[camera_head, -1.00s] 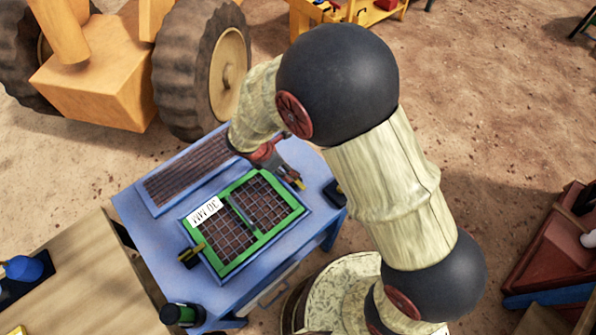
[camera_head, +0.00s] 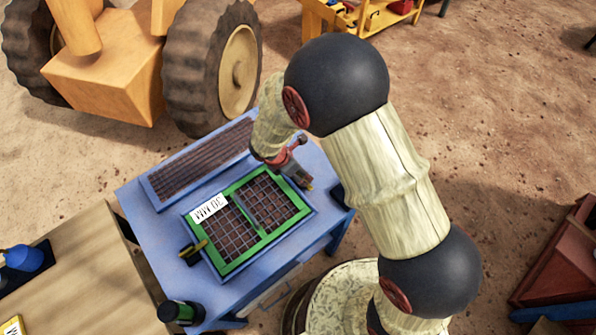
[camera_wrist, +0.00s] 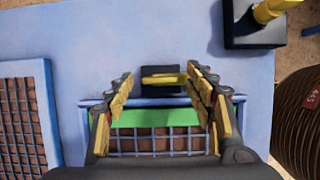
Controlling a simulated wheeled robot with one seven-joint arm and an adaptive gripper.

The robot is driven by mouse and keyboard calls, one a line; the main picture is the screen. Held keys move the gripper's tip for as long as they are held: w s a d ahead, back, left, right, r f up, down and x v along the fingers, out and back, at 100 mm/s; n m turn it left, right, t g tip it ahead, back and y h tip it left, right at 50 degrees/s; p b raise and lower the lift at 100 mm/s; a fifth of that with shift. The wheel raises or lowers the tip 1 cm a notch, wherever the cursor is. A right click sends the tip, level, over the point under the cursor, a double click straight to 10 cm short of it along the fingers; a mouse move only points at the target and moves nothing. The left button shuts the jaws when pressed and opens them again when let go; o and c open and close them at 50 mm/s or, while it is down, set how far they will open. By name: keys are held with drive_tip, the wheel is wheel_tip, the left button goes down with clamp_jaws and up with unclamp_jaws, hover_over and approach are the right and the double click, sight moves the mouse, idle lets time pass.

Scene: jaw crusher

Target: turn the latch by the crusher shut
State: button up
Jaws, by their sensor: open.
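A latch with a yellow bar on a black base (camera_wrist: 160,79) sits at the edge of a green-framed mesh screen (camera_wrist: 150,118). In the wrist view its bar lies crosswise. My gripper (camera_wrist: 163,85) is open, with its yellow-padded fingers on either side of the latch; I cannot tell whether they touch it. In the head view my gripper (camera_head: 305,184) is over the screen's right side and hides most of this latch. A second latch with a yellow lever (camera_head: 194,252) sits at the left side of the screen (camera_head: 251,233), marked 30 MM.
The blue table (camera_head: 160,240) also carries a brown mesh panel (camera_head: 203,163). A black block with a yellow lever (camera_wrist: 255,30) stands at the wrist view's upper right. A dark ribbed cylinder (camera_wrist: 301,120) is at its right edge. A green-and-black can (camera_head: 180,312) stands at the front corner.

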drive_tip(key=shift+c, duration=0.7)
drive_tip(key=c, duration=1)
drive_tip(key=m+p, duration=0.1)
drive_tip(key=m, duration=0.1)
drive_tip(key=m+g+p, duration=0.1)
drive_tip(key=m+p, duration=0.1)
drive_tip(key=shift+w+r+m+g+h, duration=0.15)
drive_tip(key=shift+m+g+h, duration=0.15)
drive_tip(key=shift+m+h, duration=0.1)
drive_tip(key=m+g+p, duration=0.1)
drive_tip(key=m, duration=0.1)
drive_tip(key=m+p, duration=0.1)
drive_tip(key=m, duration=0.1)
drive_tip(key=shift+w+m+g, duration=0.15)
drive_tip(key=shift+m+g, duration=0.15)
drive_tip(key=shift+g, duration=0.1)
drive_tip(key=m, duration=0.2)
drive_tip(key=m+g+p, duration=0.1)
drive_tip(key=m, duration=0.1)
drive_tip(key=shift+w+g+y, duration=0.1)
drive_tip(key=shift+g+y, duration=0.2)
drive_tip(key=shift+y, duration=0.1)
drive_tip(key=shift+m+g+y, duration=0.5)
drive_tip(key=shift+m+y, duration=0.1)
drive_tip(key=shift+m, duration=1.7)
